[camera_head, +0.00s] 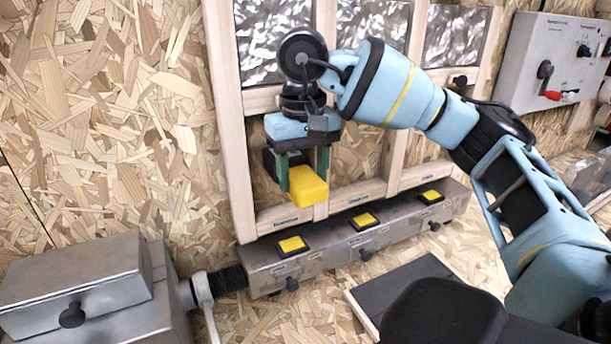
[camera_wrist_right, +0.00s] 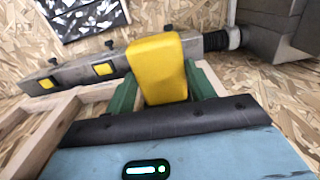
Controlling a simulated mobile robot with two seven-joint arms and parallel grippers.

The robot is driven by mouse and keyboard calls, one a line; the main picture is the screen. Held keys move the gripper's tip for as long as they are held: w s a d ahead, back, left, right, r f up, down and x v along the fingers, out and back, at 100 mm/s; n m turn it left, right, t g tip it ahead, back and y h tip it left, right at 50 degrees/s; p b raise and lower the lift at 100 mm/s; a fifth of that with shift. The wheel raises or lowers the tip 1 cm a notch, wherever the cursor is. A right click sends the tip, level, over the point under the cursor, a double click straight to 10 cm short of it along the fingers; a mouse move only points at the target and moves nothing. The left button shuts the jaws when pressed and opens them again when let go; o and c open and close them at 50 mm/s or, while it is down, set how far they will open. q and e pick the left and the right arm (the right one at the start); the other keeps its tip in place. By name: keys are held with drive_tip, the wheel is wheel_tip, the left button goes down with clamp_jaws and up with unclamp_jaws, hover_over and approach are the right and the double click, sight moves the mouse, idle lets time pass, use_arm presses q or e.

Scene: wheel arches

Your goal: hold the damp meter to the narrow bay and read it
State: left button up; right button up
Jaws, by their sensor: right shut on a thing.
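My right gripper (camera_head: 303,179) is shut on a yellow block-shaped tool, the damp meter (camera_head: 308,189), between its green fingers. The meter fills the middle of the right wrist view (camera_wrist_right: 157,72); no reading face can be made out. In the head view the meter hangs in front of the lower left part of a wooden stud frame (camera_head: 225,112) with three bays side by side. Whether it touches the frame, I cannot tell. Small labels sit on the bottom rail; they are too small to read, so which bay is the narrow one is unclear. My left gripper is out of view.
A grey metal rail (camera_head: 325,249) with three yellow pads and dark knobs runs below the frame. A metal box (camera_head: 75,285) stands at lower left. Crinkled foil panels (camera_head: 372,32) fill the upper bays. A grey control box (camera_head: 553,60) hangs at upper right.

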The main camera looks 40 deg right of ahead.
drive_tip(key=shift+w+d+r, duration=0.1)
drive_tip(key=shift+w, duration=0.25)
idle(1.1)
drive_tip(key=shift+s, duration=0.1)
